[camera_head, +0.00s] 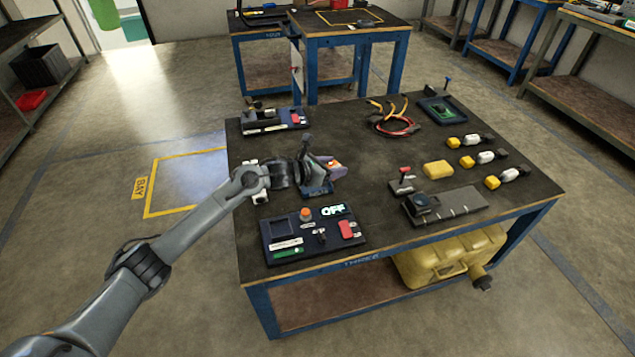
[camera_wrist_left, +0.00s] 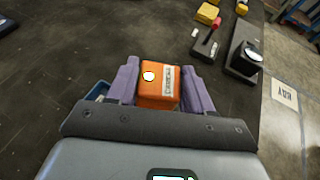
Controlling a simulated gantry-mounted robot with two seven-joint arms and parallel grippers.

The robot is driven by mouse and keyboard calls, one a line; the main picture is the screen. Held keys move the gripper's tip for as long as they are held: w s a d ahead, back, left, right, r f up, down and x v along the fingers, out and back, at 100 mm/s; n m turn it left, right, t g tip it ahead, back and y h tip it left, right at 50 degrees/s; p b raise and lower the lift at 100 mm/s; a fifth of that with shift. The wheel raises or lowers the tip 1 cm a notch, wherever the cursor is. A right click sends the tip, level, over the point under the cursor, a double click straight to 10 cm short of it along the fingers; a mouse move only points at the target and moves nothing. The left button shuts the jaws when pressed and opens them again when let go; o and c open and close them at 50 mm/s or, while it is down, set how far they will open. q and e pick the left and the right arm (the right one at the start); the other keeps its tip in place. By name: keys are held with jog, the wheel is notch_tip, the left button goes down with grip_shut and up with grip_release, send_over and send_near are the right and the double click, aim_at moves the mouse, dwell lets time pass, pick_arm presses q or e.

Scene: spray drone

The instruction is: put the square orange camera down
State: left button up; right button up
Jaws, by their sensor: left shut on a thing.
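The square orange camera (camera_wrist_left: 158,88) is between the two purple fingers of my left gripper in the left wrist view, and the fingers are shut on its sides. It has a round white spot and a pale label on its faces. In the head view my left gripper (camera_head: 332,168) is over the left part of the table (camera_head: 380,205), and a small part of the orange camera (camera_head: 336,166) shows between the fingers. A small blue holder (camera_head: 318,189) is just below or beside the gripper; I cannot tell whether the camera touches it. My right gripper is not in view.
A control panel (camera_head: 285,244) with a lit "OFF" sign is at the front left. A dark device (camera_head: 422,206) on a grey plate, a yellow block (camera_head: 438,169) and several yellow-white parts are to the right. The table's middle is clear.

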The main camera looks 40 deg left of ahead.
pick_arm(q)
jog(key=a+f, duration=0.1)
jog(key=a, duration=0.1)
jog(key=a+f+b, duration=0.1)
jog(key=a, duration=0.1)
jog(key=a+f+b, duration=0.1)
jog(key=a+f, duration=0.1)
jog(key=a, duration=0.1)
jog(key=shift+s+f, duration=0.1)
jog(key=shift+f+b, duration=1.3)
jog(key=shift+f, duration=0.7)
jog(key=shift+f, duration=0.15)
jog(key=o, duration=0.7)
jog(key=shift+c, duration=0.2)
jog(key=shift+o, duration=0.6)
